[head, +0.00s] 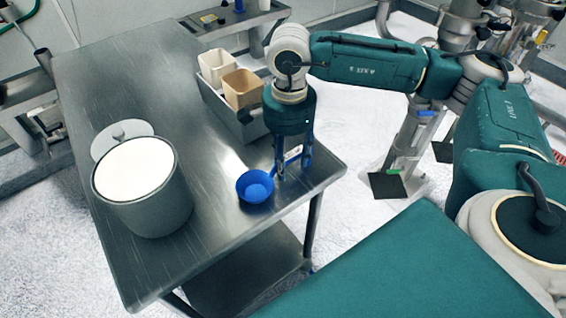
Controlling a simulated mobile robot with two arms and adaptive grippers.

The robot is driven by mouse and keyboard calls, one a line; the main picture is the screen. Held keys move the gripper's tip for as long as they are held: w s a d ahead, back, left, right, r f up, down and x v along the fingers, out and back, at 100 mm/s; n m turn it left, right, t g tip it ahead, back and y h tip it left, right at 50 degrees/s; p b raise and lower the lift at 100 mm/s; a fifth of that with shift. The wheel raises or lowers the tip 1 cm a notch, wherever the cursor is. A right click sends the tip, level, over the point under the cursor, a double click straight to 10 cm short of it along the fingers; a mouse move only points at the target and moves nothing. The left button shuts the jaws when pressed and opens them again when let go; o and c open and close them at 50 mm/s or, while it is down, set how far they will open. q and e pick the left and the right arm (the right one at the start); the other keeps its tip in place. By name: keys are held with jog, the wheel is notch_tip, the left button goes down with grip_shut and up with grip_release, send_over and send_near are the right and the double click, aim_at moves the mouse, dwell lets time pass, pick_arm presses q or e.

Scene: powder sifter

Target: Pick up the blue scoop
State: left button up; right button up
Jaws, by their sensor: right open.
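The blue scoop (256,187) lies on the steel table near its right front corner. My left gripper is not in view.
A grey pot (150,205) full of white powder stands on the left of the steel table (200,110), its lid (118,133) behind it. A grey bin (222,105) with white and tan containers (242,88) stands behind my right gripper. The table's middle is clear.

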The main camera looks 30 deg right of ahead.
jog(key=shift+s+f, duration=0.1)
jog(key=shift+f, duration=0.85)
jog(key=shift+c, duration=0.2)
grip_shut()
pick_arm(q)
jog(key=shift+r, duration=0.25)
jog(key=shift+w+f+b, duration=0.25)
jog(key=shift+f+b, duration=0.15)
pick_arm(e)
notch_tip(320, 180, up, 20)
